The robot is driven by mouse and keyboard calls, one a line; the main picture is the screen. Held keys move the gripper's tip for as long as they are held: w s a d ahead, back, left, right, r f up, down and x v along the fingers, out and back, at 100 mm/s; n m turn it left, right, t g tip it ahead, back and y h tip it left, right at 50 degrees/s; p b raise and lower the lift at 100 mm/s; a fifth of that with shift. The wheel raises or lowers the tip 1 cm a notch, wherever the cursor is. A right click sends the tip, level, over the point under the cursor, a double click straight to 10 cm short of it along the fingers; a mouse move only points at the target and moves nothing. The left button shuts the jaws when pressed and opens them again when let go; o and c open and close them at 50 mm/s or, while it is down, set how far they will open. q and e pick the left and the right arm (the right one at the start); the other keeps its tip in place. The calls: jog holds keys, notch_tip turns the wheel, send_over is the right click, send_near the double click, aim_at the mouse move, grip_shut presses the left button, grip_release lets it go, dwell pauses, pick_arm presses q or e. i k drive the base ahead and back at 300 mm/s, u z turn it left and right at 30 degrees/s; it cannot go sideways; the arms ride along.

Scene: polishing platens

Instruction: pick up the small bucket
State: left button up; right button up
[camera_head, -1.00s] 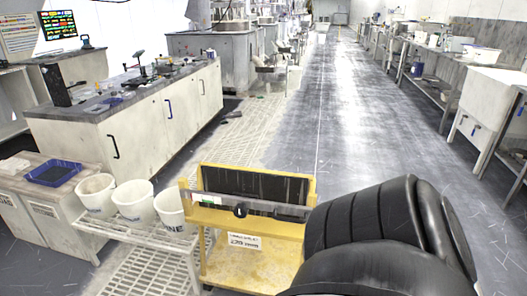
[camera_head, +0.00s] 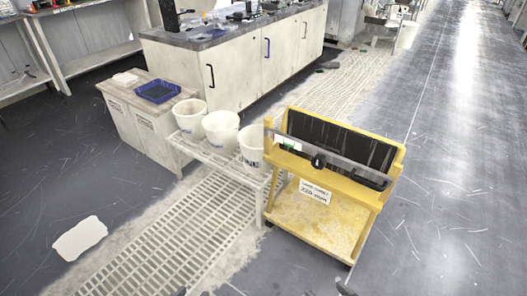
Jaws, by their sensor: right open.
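Three white buckets stand upright in a row on a white slatted rack (camera_head: 215,160). The left bucket (camera_head: 189,121) looks the smallest. The right bucket (camera_head: 251,148) has dark lettering and is partly hidden by the yellow stand. Only dark tips of my grippers show at the bottom edge, well apart from the buckets. The left gripper (camera_head: 179,292) is mostly cut off, so its jaws cannot be judged. The right gripper (camera_head: 345,288) is open, with most of it out of the picture.
A yellow stand (camera_head: 315,222) with a black panel is close to the rack's right end. A low cabinet with a blue tray (camera_head: 158,91) stands behind the rack on the left. A white grating (camera_head: 180,240) covers the floor in front. Open floor lies on both sides.

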aim_at(250, 139)
jog(key=u, duration=1.3)
jog(key=i, duration=3.7)
jog(key=z, duration=2.1)
